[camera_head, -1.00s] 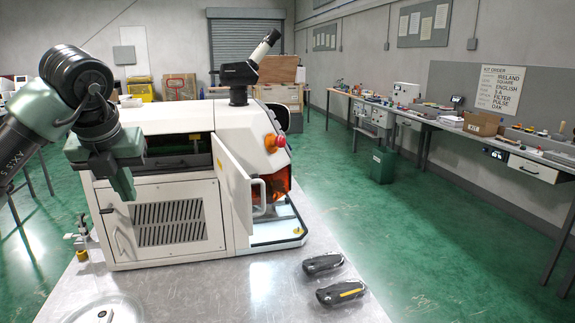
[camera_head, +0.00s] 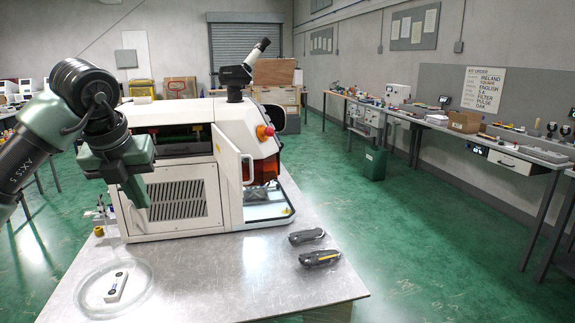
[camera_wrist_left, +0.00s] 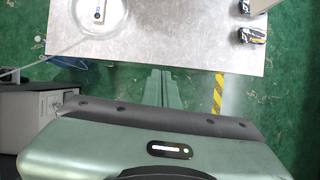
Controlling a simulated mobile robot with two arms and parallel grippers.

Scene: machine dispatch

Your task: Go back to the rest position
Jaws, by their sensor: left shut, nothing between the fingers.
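My left gripper (camera_head: 137,192) hangs pointing down at the left of the head view, in front of the white machine (camera_head: 185,225). In the left wrist view its fingers (camera_wrist_left: 161,88) are together with nothing between them, seen over the green floor just off the metal table's edge (camera_wrist_left: 150,50). My right gripper is in neither view.
The machine's small door (camera_head: 228,180) stands open. On the table (camera_head: 225,275) are a clear round dish (camera_head: 80,297) with a white piece (camera_head: 116,287) and two dark tools (camera_head: 306,236) (camera_head: 320,258). Green floor (camera_head: 410,230) is clear at right.

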